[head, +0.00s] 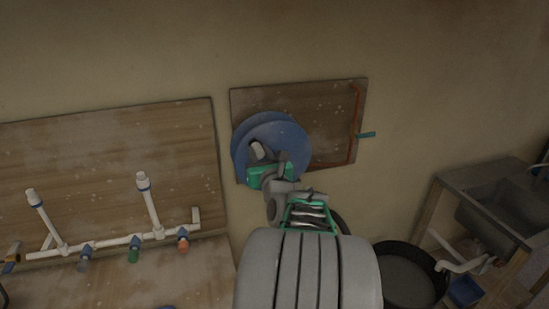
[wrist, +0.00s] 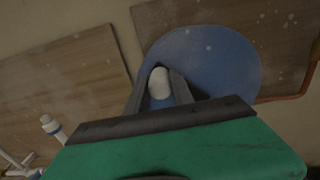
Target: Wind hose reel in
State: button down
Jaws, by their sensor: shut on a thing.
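A blue hose reel (head: 289,135) is mounted on a wooden board (head: 320,100) on the wall. Its round disc also fills the upper middle of the wrist view (wrist: 215,60). A pale crank knob (head: 257,150) stands out from the disc's face at its lower left. My gripper (wrist: 160,90) is shut on this knob, with a dark finger on each side of it. An orange-red hose (head: 357,100) runs along the right side of the board. My arm hides the lower part of the reel in the head view.
White pipes with coloured valves (head: 133,240) stand before a larger board (head: 110,150) at left. A teal tap handle (head: 366,135) sticks out right of the reel board. A black tub (head: 408,280) and a sink (head: 505,215) are at lower right.

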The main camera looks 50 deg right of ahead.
aim_at(275, 147)
jog(key=shift+s+d+f, duration=0.1)
jog(key=shift+s+f, duration=0.05)
jog(key=shift+f, duration=0.15)
jog(key=d, duration=0.1)
jog(key=s+d+r, duration=0.1)
jog(key=s+d, duration=0.1)
jog(key=shift+d+r, duration=0.35)
jog(key=shift+d, duration=0.05)
jog(key=s+d, duration=0.1)
jog(key=d, duration=0.1)
jog(key=s+d+b, duration=0.1)
jog(key=d, duration=0.1)
jog(key=shift+s+d, duration=0.1)
jog(key=shift+s, duration=0.1)
jog(key=shift+f, duration=0.1)
